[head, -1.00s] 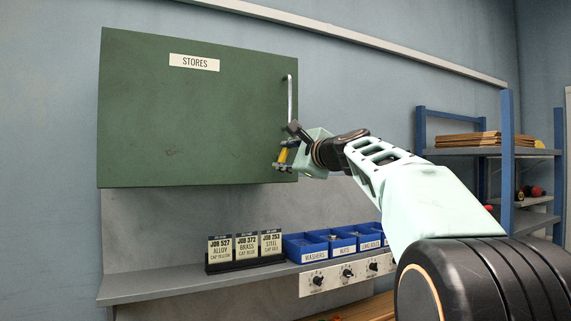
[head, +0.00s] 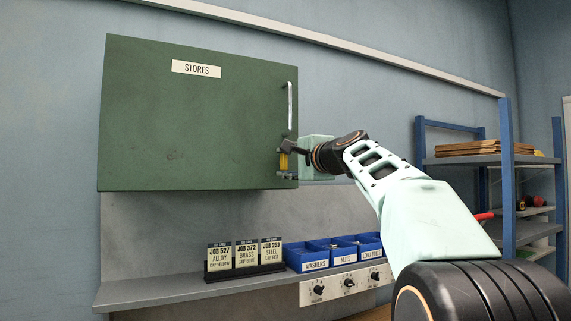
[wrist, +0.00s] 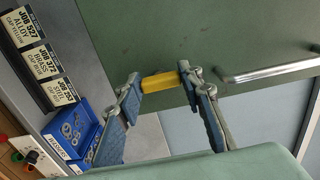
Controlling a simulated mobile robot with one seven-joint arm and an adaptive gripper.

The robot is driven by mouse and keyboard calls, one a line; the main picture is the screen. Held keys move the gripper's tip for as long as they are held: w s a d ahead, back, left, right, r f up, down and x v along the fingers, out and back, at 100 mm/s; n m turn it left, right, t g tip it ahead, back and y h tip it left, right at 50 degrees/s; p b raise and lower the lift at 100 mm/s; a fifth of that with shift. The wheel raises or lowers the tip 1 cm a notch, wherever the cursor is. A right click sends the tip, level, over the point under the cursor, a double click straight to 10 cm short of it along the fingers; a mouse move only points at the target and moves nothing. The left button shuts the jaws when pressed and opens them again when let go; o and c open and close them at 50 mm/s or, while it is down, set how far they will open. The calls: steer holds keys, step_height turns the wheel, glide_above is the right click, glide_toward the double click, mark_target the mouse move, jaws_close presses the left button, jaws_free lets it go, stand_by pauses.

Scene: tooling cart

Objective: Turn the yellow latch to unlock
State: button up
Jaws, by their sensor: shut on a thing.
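The green STORES cabinet (head: 190,120) hangs on the wall with its door closed. The yellow latch (head: 284,165) sits at the lower right corner of the door and stands about upright in the head view. My gripper (head: 286,159) is at the latch, coming from the right. In the wrist view the yellow latch (wrist: 158,83) lies between the two fingertips of my gripper (wrist: 160,80), which are closed on its ends. The fingers partly cover the latch in the head view.
A metal door handle (head: 290,105) rises just above the latch; it also shows in the wrist view (wrist: 270,72). Below are a grey shelf (head: 150,292) with job cards (head: 245,256) and blue bins (head: 306,256). A blue rack (head: 508,170) stands at the right.

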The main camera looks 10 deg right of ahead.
steer(key=o, duration=1.2)
steer(key=shift+c, duration=0.2)
steer(key=v, duration=1.2)
